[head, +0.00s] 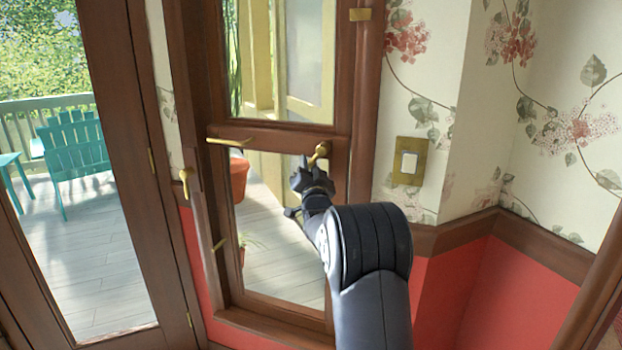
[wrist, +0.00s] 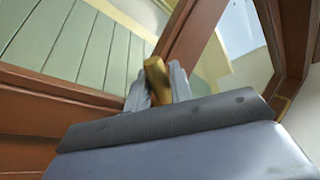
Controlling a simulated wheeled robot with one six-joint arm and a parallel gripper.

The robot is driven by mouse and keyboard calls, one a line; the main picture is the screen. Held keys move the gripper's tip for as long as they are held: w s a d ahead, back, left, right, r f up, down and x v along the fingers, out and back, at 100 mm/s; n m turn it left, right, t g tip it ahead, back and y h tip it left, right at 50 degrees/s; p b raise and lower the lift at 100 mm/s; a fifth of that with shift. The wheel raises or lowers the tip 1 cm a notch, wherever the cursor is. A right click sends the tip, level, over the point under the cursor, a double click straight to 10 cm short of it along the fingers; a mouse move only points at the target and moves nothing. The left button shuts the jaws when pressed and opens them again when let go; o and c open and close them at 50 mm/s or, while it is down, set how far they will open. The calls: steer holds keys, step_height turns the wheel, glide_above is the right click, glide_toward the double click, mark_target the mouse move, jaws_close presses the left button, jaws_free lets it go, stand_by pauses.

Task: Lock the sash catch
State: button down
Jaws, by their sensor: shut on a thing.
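The brass sash catch (head: 320,151) sits on the meeting rail of the narrow wooden window (head: 280,128), toward the rail's right end. My gripper (head: 306,172) reaches up to it from below. In the wrist view my gripper (wrist: 157,90) has its two grey fingers on either side of the brass catch (wrist: 156,75), shut on it. The catch's lower part is hidden by my gripper. I cannot tell from these views whether the catch is turned to locked.
A brass handle (head: 228,142) is on the rail's left end. A brass switch plate (head: 409,161) is on the floral wall right. A teal chair (head: 75,148) is outside on the deck.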

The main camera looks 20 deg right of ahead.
steer(key=shift+w+r+m+h, duration=0.1)
steer(key=shift+r+m+h, duration=0.05)
steer(key=shift+m+h, duration=0.15)
steer(key=c, duration=1.6)
jaws_free()
steer(key=shift+b, duration=0.3)
steer(key=b+v, duration=0.1)
steer(key=v, duration=1)
